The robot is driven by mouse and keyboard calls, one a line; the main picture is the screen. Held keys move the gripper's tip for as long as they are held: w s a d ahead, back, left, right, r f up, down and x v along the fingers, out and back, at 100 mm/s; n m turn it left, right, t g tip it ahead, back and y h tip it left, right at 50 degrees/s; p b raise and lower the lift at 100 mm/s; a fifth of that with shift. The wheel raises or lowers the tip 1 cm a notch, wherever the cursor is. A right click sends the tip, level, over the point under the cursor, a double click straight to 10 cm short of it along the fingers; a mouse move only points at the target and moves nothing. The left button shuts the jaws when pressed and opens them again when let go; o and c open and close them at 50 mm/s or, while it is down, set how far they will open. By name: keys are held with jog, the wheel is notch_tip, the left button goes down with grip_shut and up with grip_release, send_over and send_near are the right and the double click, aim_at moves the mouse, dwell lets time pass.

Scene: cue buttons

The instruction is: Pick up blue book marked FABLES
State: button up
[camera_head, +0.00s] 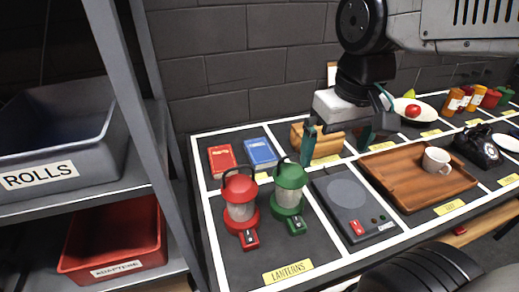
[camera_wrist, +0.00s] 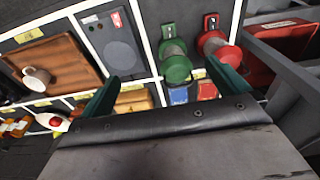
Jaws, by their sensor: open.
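The blue book (camera_head: 261,153) lies flat on the table at the back left, right of the red book (camera_head: 222,158) and behind the lanterns. Lettering on its cover is too small to read. In the wrist view the blue book (camera_wrist: 180,96) is partly hidden by my gripper's body, with the red book (camera_wrist: 207,91) beside it. My gripper (camera_head: 337,149) is open with nothing between its fingers. It is above the table, right of the blue book, over a wooden block-like thing (camera_head: 297,133). My gripper's fingers (camera_wrist: 163,72) also show apart in the wrist view.
A red lantern (camera_head: 240,197) and a green lantern (camera_head: 288,187) stand in front of the books. A hot plate (camera_head: 347,193) and a wooden tray (camera_head: 400,172) with a mug (camera_head: 437,160) lie to the right. A metal shelf with bins (camera_head: 110,235) stands left.

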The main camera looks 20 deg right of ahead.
jog(key=w+f, duration=0.1)
jog(key=w, duration=1.1)
jog(key=g, duration=0.1)
send_over(260, 150)
jog(key=f, duration=1.8)
jog(key=shift+w+d+f, duration=0.15)
jog(key=shift+w+f, duration=0.1)
jog(key=shift+f, duration=0.1)
notch_tip(260, 150, down, 7)
jog(key=shift+s+f, duration=0.1)
jog(key=shift+s, duration=0.05)
jog(key=shift+f, duration=0.45)
jog(key=c, duration=1.1)
